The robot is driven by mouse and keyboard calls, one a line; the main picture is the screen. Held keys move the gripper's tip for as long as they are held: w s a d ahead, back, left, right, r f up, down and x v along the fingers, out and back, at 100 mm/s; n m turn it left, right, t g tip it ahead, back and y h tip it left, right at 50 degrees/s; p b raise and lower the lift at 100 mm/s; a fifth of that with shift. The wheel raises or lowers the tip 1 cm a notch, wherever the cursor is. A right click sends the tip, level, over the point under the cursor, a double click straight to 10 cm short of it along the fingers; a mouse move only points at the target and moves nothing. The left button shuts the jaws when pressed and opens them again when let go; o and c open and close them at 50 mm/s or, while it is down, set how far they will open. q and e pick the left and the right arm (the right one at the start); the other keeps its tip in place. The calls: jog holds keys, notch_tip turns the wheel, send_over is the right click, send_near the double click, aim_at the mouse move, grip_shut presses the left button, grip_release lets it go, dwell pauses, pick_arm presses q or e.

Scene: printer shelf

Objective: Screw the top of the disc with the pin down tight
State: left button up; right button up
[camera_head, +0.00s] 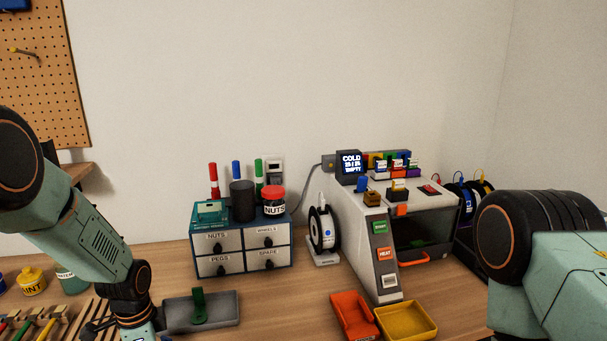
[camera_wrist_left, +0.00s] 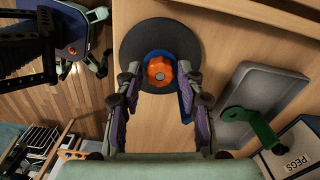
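A dark flat disc (camera_wrist_left: 133,40) lies on the wooden table in the left wrist view. A blue piece (camera_wrist_left: 178,54) is at its middle, with an orange lobed knob (camera_wrist_left: 159,71) on top. My left gripper (camera_wrist_left: 159,92) is open, with its two fingers spread on either side of the knob. A gap shows between knob and fingers in this view. The pin cannot be made out. In the head view the disc and both grippers are outside the frame; only my arms show.
A grey tray (camera_head: 222,317) with a green part (camera_head: 199,305) stands beside the disc, in front of the labelled drawer box (camera_head: 242,247). A black-and-white wheel (camera_head: 322,230), a printer (camera_head: 362,240), an orange tray (camera_head: 353,315) and a yellow tray (camera_head: 407,321) are to the right.

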pick_arm(q)
jog(key=n+p, duration=0.1)
jog(key=n, duration=0.2)
jog(key=shift+r+n+p, duration=0.2)
jog(key=shift+n+p, duration=0.2)
jog(key=n+p, duration=0.2)
jog(key=n, duration=0.2)
jog(key=shift+n, duration=0.3)
jog(key=n+p, duration=0.2)
jog(key=n, duration=0.2)
jog(key=shift+n, duration=0.3)
jog(key=n+p, duration=0.1)
jog(key=n, duration=0.2)
jog(key=shift+f, duration=0.1)
